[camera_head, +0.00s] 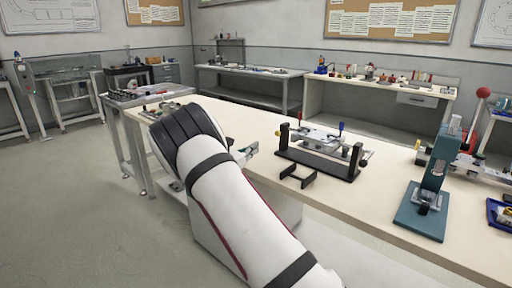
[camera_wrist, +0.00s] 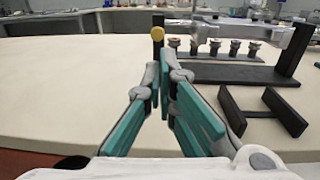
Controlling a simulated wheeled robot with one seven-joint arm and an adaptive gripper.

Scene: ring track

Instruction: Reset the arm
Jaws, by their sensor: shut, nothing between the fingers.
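My arm (camera_head: 232,190), white with black bands, reaches up from the bottom of the head view and bends in front of the long bench. My gripper (camera_wrist: 163,78) has teal finger pads. Its fingertips come together in the middle of the wrist view, with nothing held. In the head view only a small grey part of it shows past my arm, above the bench's near edge. In the wrist view the fingertips point toward the far side of the bench, left of a black frame (camera_wrist: 232,75).
The long pale bench (camera_head: 258,125) carries the black frame with metal parts (camera_head: 318,165), a small black bracket (camera_head: 297,177), a teal press (camera_head: 431,190) and a blue tray (camera_head: 499,215). Other workbenches line the back wall. The floor (camera_head: 80,200) at left is clear.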

